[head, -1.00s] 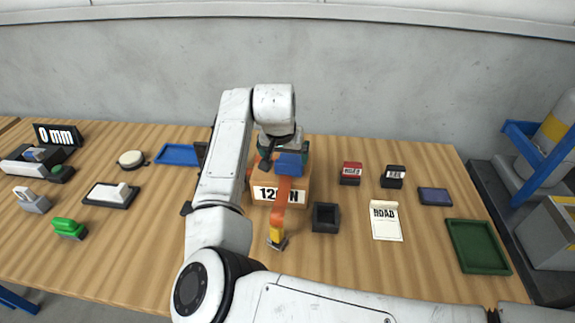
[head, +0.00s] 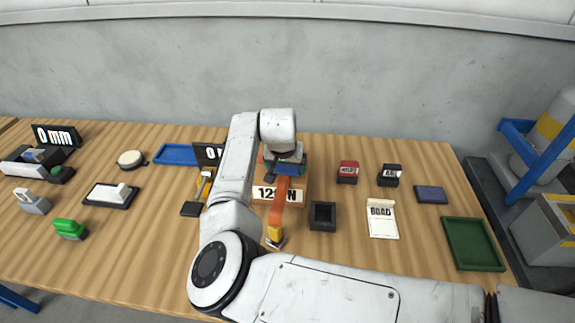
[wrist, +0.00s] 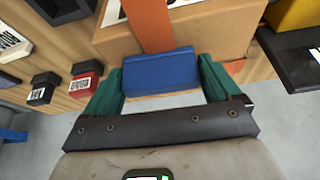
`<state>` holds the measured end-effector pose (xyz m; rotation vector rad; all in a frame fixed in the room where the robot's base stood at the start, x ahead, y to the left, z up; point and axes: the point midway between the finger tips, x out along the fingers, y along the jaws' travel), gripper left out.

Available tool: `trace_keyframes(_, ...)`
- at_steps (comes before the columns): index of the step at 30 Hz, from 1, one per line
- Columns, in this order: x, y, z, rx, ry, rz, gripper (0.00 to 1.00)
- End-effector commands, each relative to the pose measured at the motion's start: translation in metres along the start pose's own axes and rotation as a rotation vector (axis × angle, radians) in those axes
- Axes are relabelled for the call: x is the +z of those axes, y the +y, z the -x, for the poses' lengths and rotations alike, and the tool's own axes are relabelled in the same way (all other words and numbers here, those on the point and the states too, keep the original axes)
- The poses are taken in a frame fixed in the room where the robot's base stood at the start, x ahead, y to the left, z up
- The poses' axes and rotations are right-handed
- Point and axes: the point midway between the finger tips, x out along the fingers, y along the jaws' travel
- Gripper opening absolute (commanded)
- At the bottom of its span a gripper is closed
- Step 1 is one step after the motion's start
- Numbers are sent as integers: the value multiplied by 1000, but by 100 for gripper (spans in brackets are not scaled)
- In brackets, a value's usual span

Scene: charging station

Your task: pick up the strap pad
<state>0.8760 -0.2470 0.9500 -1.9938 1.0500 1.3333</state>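The blue pad (head: 291,170), which I take as the strap pad, sits on the orange strap (head: 279,193) at the top of a cardboard box (head: 292,194). In the wrist view the blue pad (wrist: 160,72) lies between the teal fingers of my gripper (wrist: 162,80). The fingers stand on either side of it, very close to its ends, and look open. I cannot tell whether they touch it. In the head view my gripper (head: 286,167) is right at the pad and partly hides it.
A black open-topped holder (head: 322,216) and a yellow buckle (head: 274,233) are in front of the box. Red (head: 348,172) and black (head: 389,175) labelled blocks stand to the right, with a paper pad (head: 382,218) and a green tray (head: 472,243). A blue tray (head: 176,154) lies behind left.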

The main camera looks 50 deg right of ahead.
Motion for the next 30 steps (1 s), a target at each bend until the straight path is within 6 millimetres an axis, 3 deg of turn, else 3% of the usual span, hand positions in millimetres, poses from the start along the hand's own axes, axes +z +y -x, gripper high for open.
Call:
trace_keyframes(9,0,0,0,0,0,0,59)
trace_keyframes(23,-5,0,11,0,3,-2,59)
trace_keyframes(26,-12,0,25,-1,5,-3,59)
trace_keyframes(30,-6,11,57,-1,6,-3,59)
